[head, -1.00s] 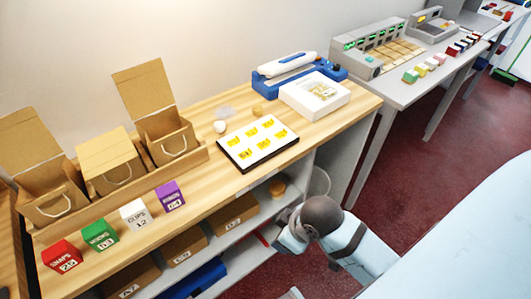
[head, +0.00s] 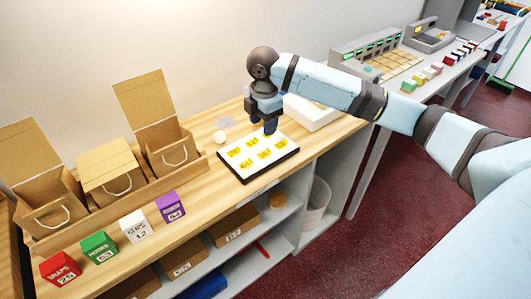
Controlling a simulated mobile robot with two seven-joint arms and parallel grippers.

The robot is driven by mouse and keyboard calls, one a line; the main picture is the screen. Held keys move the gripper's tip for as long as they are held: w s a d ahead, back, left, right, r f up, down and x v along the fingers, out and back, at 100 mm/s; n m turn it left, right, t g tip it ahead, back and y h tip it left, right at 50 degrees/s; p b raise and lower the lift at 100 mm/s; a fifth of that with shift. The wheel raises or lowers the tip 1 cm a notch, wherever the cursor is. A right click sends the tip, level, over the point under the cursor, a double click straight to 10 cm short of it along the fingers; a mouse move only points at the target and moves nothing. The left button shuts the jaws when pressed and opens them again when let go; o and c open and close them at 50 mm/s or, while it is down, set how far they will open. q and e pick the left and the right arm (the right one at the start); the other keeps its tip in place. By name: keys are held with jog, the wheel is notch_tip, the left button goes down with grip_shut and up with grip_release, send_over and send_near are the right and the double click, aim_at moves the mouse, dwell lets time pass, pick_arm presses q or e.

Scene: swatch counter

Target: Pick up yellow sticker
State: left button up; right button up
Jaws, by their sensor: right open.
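Several yellow stickers (head: 249,163) lie in two rows on a white sheet with a dark edge (head: 290,156), on the wooden counter. My right gripper (head: 270,131) points down over the far right corner of the sheet. It is open, with nothing visible between its fingers. It hides part of the sheet's far edge, and I cannot tell its exact height above it. My left gripper is out of view.
Red, green, white and purple boxes (head: 170,206) stand along the counter's front left. Brown paper bags (head: 167,143) stand in a wooden tray behind them. A white box (head: 312,113) is partly hidden behind my right arm.

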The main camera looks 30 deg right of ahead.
aim_at(268, 152)
jog(key=d+f, duration=0.1)
jog(key=f, duration=0.6)
jog(key=w+d+f+b, duration=0.1)
jog(key=f, duration=0.3)
jog(key=shift+w+d+f, duration=0.1)
jog(key=shift+d+f, duration=0.1)
jog(key=shift+d, duration=0.15)
jog(key=c, duration=0.8)
